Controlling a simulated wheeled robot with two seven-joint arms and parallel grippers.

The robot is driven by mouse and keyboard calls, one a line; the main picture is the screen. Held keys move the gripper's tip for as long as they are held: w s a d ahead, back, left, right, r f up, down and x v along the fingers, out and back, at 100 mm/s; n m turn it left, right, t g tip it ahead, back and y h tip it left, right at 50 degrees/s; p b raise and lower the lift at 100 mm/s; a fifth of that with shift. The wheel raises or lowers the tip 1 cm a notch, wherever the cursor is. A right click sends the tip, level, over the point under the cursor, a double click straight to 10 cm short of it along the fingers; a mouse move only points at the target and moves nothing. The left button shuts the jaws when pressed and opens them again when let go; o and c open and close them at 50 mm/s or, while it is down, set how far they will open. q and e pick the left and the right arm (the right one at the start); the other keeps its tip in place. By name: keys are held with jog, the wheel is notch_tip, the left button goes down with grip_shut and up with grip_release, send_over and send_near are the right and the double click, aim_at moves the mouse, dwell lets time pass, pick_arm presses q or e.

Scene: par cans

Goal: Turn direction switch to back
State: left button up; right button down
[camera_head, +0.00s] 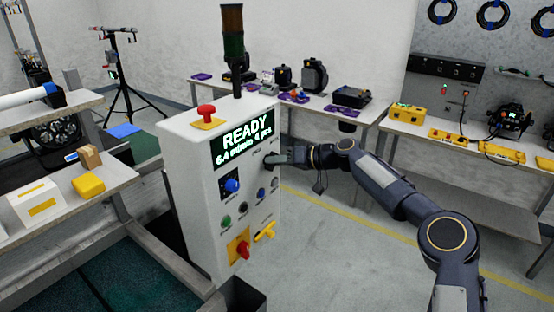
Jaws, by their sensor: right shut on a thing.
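The white control box (190,185) stands left of centre, with a lit display (243,138) reading "READY". My right gripper (272,159) reaches in from the right at the panel's right edge, just below the display. It is shut on a small dark switch there, apparently the direction switch. The fingers hide most of that switch, so its setting and label cannot be read. A blue knob (232,185) on the same panel is to the left of the gripper. My left gripper is not in view.
Below are small buttons, a red rotary switch (243,249) on a yellow plate and a yellow handle (266,232). A red mushroom button (206,111) and a dark signal tower (233,45) top the box. Tables with equipment stand behind; the floor at right is clear.

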jog(key=shift+m, duration=0.3)
dwell(0.4)
jog(key=c, duration=1.4)
grip_release()
jog(key=shift+o, duration=0.2)
jog(key=shift+d, duration=0.1)
jog(key=b+v, duration=0.2)
jog(key=v, duration=0.5)
jog(key=shift+d, duration=0.3)
jog(key=shift+s+r, duration=0.1)
jog(key=shift+s, duration=0.05)
